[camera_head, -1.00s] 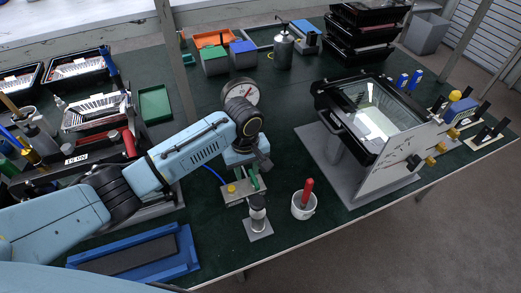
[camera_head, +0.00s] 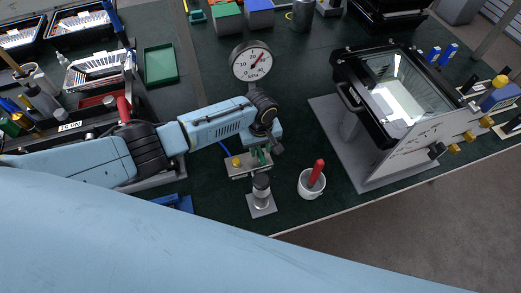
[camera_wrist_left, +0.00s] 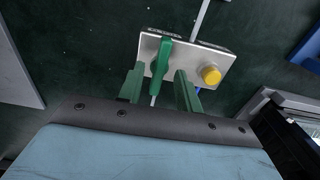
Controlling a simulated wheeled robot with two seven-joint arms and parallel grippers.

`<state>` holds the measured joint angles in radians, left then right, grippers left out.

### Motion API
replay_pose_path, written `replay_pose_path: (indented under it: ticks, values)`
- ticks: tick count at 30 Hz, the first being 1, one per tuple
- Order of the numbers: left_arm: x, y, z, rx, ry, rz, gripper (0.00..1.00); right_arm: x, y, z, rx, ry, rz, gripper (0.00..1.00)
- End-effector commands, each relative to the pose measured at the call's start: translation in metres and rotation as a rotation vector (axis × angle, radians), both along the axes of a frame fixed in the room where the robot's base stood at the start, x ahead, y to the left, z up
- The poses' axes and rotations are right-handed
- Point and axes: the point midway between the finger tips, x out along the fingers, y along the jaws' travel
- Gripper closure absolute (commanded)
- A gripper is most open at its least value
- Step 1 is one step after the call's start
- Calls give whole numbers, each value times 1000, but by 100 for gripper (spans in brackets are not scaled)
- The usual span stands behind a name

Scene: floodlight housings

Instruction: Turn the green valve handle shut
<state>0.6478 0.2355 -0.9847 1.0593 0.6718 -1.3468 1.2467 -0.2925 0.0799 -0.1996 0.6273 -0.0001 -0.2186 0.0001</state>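The green valve handle (camera_wrist_left: 161,62) sits on a small pale plate (camera_wrist_left: 187,60) beside a yellow knob (camera_wrist_left: 211,75). In the left wrist view the handle points toward me, its near end between the two green fingers of my left gripper (camera_wrist_left: 160,90). The fingers are apart, with a gap visible on each side of the handle. In the head view my left gripper (camera_head: 266,148) is over the valve plate (camera_head: 243,168) and partly hides the handle. My right gripper is not in view.
A round gauge (camera_head: 251,62) stands behind the valve. A small grey-capped post (camera_head: 261,190) and a white cup (camera_head: 311,184) with a red-handled tool are in front. A floodlight housing (camera_head: 400,95) stands to the right. A large blue link of mine covers the bottom.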

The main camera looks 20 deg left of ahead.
Motion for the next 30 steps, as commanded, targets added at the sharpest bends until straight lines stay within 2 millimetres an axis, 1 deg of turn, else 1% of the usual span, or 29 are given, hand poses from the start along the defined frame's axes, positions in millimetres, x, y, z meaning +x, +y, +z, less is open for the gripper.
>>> replay_pose_path:
  ticks: [1, 4, 13, 21, 30]
  values:
    - [0, 0, -6, 0, 0, 0, 65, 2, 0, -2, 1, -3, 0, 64]
    - [0, 0, -10, 1, -1, 1, 65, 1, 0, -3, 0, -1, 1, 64]
    - [0, 0, -11, 0, -1, 1, 65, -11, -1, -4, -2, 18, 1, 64]
    - [0, 0, -11, 1, -1, 1, 100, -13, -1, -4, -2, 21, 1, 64]
    - [0, 0, -11, 0, -1, -38, 100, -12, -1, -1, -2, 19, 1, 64]
